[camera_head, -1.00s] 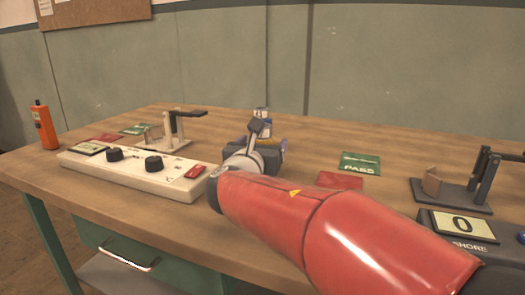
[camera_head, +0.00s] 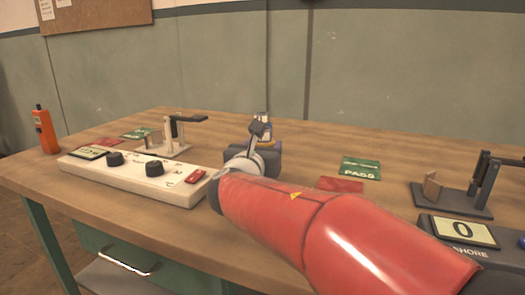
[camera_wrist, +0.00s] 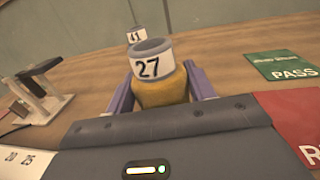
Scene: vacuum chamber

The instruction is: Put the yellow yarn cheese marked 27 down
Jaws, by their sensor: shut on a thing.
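The yellow yarn cheese marked 27 (camera_wrist: 160,91) stands in the wrist view between the two fingers of my gripper (camera_wrist: 158,90), its yellow yarn below a white label and a grey rim. My gripper is shut on it. In the head view my gripper (camera_head: 262,158) is over the middle of the wooden table (camera_head: 120,212), with the cheese mostly hidden behind it. The wrist view does not show the underside of the cheese, so I cannot tell whether it touches the table.
Another piece marked 41 (camera_wrist: 136,35) stands just behind. A green PASS card (camera_head: 360,168) and a red card (camera_head: 341,184) lie to the right, near a dark stand (camera_head: 452,198). A white control box (camera_head: 135,176) and another stand (camera_head: 170,148) are to the left.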

